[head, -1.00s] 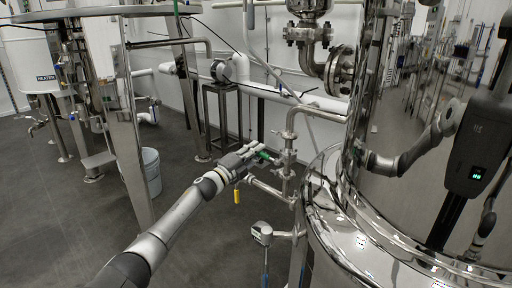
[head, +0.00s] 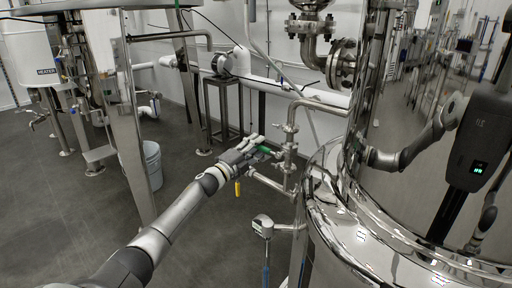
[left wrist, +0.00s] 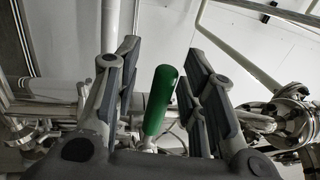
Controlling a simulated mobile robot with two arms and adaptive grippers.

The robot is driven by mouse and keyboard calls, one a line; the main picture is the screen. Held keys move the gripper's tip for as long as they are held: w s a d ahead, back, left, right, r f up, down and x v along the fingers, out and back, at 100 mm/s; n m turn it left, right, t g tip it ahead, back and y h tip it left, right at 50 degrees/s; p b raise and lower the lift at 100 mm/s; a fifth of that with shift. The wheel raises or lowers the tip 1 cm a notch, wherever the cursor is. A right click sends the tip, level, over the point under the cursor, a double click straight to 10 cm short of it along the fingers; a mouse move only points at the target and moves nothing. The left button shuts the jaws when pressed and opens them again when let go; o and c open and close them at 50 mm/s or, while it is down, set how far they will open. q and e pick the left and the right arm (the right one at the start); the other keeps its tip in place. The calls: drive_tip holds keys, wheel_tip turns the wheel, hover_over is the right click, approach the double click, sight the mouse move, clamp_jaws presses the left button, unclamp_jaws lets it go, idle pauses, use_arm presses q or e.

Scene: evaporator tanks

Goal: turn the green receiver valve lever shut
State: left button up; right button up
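The green receiver valve lever (head: 264,149) sticks out to the left of the steel pipe fitting beside the big tank. In the left wrist view the green handle (left wrist: 160,100) stands nearly upright between my fingers. My left gripper (head: 258,145) is at the lever, with a finger on either side of the handle. The left wrist view shows the fingers (left wrist: 162,85) open, with a visible gap on both sides of the green grip. The lever's base is partly hidden behind the gripper body. My right gripper is not in view.
A yellow handle (head: 237,188) hangs just below my left gripper. The shiny tank (head: 400,245) fills the right side and mirrors an arm. A small gauge (head: 262,225) stands below the pipes.

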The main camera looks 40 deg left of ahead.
use_arm(q)
drive_tip(key=v, duration=1.2)
idle(0.3)
idle(0.6)
